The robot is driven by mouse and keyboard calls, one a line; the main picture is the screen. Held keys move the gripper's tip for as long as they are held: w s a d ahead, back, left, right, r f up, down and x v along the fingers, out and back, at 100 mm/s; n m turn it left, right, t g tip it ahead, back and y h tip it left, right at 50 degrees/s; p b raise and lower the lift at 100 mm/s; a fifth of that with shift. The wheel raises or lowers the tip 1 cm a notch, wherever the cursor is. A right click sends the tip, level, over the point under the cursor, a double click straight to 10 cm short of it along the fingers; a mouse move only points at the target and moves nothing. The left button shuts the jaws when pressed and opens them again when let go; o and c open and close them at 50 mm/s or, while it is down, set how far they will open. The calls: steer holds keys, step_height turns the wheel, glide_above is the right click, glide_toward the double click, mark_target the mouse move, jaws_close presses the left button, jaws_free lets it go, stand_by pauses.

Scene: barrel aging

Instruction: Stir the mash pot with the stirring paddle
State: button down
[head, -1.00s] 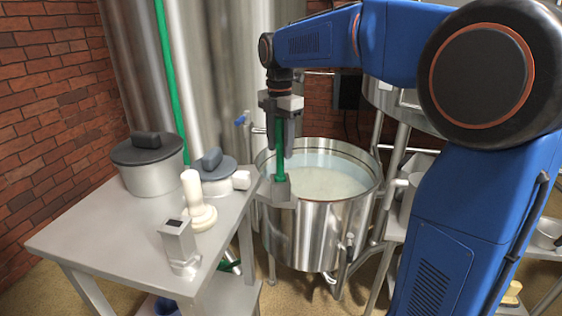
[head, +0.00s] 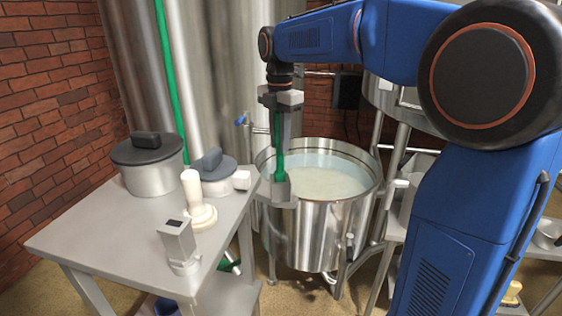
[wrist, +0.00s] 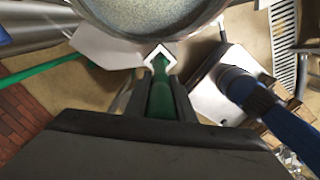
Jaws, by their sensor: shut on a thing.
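The mash pot (head: 310,228) is a round steel vessel with pale liquid in it, right of the table corner. Its rim and pale contents also show at the top of the wrist view (wrist: 150,14). The stirring paddle's green handle (head: 279,160) stands upright in a small grey square holder (head: 281,191) at the near-left side of the pot's rim. My gripper (head: 283,140) points down and is shut on the handle. The green handle also shows between the fingers in the wrist view (wrist: 161,92). The paddle's lower end is hidden by the holder.
A steel table (head: 110,228) at left bears a lidded pot (head: 150,178), a smaller lidded pan (head: 217,180), a cream pestle-like piece (head: 194,200) and a grey square-topped stand (head: 178,243). Tall steel tanks stand behind. A shelf stands right of the pot.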

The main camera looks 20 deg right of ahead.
steer(key=shift+r, duration=6)
